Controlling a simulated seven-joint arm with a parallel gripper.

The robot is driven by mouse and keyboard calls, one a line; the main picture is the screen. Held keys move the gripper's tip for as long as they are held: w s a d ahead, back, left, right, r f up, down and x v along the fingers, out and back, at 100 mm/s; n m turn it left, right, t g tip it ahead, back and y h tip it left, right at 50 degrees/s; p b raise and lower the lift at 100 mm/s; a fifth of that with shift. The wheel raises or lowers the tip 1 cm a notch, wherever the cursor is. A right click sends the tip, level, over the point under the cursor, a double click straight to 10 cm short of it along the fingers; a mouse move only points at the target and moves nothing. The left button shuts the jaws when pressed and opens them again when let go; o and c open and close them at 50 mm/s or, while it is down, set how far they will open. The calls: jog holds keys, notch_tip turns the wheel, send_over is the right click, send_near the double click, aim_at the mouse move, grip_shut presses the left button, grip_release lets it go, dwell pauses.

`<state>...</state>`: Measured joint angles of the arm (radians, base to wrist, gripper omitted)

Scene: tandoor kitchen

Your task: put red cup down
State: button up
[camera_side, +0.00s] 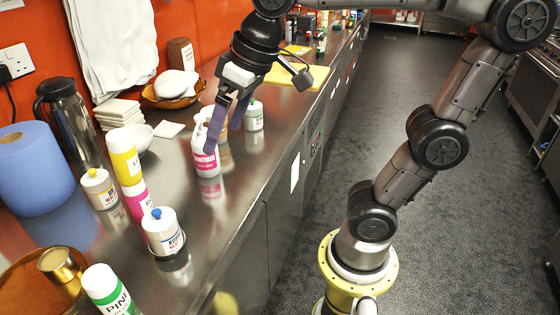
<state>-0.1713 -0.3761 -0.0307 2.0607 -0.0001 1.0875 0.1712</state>
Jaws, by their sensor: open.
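I cannot make out a red cup in the side view. My gripper (224,128) is open and points down over the steel counter. Its dark fingers are at a white bottle with a pink label (206,162), which stands upright on the counter. One finger overlaps the bottle in the picture; I cannot tell whether it touches. Another white container stands partly hidden behind the fingers.
Yellow (125,158) and pink containers, white jars (162,232), a steel jug (68,120) and a blue roll (32,170) crowd the near left. Bare counter (215,225) lies in front.

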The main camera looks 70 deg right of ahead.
jog(key=s+d+f+t, duration=0.1)
jog(key=s+d+f, duration=0.3)
jog(key=s+f, duration=0.4)
jog(key=shift+s+d+f+h, duration=0.15)
jog(key=shift+s+d+h, duration=0.2)
jog(key=shift+s, duration=0.4)
jog(key=shift+a, duration=0.1)
